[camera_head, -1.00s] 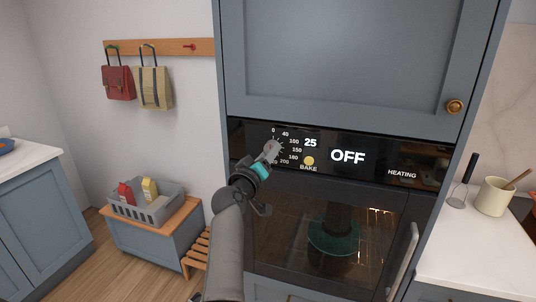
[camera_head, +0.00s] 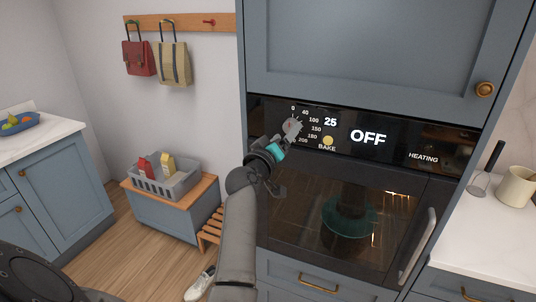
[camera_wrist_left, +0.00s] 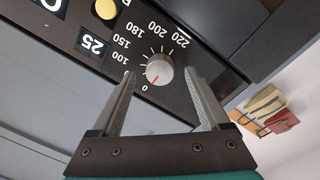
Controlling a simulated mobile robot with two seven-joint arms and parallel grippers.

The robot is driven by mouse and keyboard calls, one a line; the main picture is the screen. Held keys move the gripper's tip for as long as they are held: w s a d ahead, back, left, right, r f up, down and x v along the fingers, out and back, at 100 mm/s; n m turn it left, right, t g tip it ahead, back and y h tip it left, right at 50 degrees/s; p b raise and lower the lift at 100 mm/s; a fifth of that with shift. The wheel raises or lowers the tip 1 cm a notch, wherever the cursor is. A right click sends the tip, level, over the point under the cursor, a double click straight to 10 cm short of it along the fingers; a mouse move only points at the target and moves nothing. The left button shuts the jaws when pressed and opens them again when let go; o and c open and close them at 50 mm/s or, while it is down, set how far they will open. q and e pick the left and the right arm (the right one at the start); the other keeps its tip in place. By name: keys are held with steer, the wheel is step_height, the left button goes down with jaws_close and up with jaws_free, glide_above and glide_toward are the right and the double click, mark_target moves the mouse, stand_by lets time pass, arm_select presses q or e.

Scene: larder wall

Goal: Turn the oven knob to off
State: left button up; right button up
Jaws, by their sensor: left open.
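The oven knob (camera_head: 292,127) is a light grey dial on the black control panel (camera_head: 408,136), beside a temperature scale. In the left wrist view the knob (camera_wrist_left: 159,72) shows whole, and its red mark points at 0. The panel display reads "OFF" and "25". My left gripper (camera_head: 284,139) is open just in front of the knob. In the left wrist view its two fingers stand on either side of the knob, with visible gaps; no contact shows. My right gripper is not in view.
A yellow button (camera_head: 328,142) marked BAKE sits right of the knob. Below is the oven's dark glass door (camera_head: 300,215) with a handle (camera_head: 418,246). A grey basket (camera_head: 165,184) stands on a low bench at left. A white counter (camera_head: 480,225) is at right.

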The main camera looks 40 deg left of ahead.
arm_select(q)
steer(key=s+d, duration=0.2)
steer(key=s, duration=1.1)
steer(key=shift+s+d+f+b, duration=0.2)
steer(key=shift+d+b, duration=0.1)
steer(key=shift+b, duration=0.1)
